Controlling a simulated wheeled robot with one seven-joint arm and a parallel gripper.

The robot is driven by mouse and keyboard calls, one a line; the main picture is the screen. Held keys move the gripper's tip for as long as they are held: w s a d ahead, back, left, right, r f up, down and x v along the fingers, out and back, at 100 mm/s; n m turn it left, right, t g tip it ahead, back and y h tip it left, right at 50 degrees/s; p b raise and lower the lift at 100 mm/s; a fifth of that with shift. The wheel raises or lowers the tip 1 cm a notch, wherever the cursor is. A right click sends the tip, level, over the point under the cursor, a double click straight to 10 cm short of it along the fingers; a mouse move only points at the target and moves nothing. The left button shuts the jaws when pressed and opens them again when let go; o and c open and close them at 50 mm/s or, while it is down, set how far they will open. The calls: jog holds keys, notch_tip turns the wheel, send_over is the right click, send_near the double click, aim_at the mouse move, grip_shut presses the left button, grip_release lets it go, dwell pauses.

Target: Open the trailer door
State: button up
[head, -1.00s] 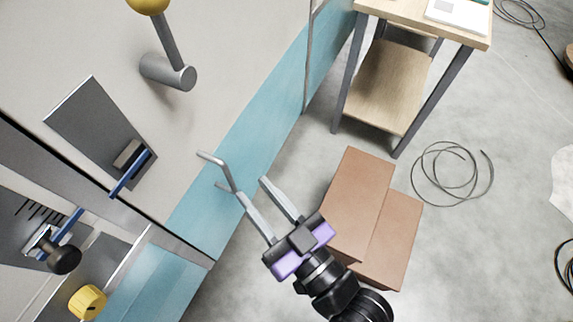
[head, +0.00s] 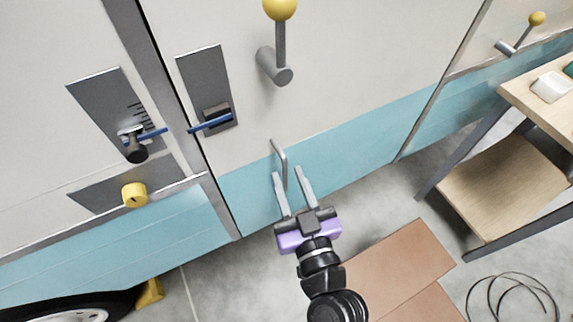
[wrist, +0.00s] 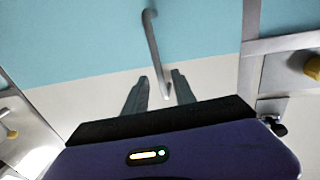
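The trailer door (head: 360,70) is cream above and teal below and looks closed, with a dark gap along its left edge. A thin grey bent bar handle (head: 283,166) stands out near its lower left. My gripper (head: 291,180) is open, with its two fingers pointing at the door on either side of the handle's lower end. In the wrist view the handle (wrist: 153,50) comes down between the fingertips (wrist: 160,78) with space beside it. I cannot tell whether either finger touches it. A grey lever with a yellow knob (head: 280,8) is higher on the door.
Left of the gap are a slotted plate with a black knob (head: 136,155) and a yellow knob (head: 134,194). A blue bar (head: 210,123) sits on the door's plate.

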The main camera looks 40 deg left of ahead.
aim_at(286, 173)
jog(key=shift+x, duration=1.55)
jog(key=shift+c, duration=0.4)
grip_shut()
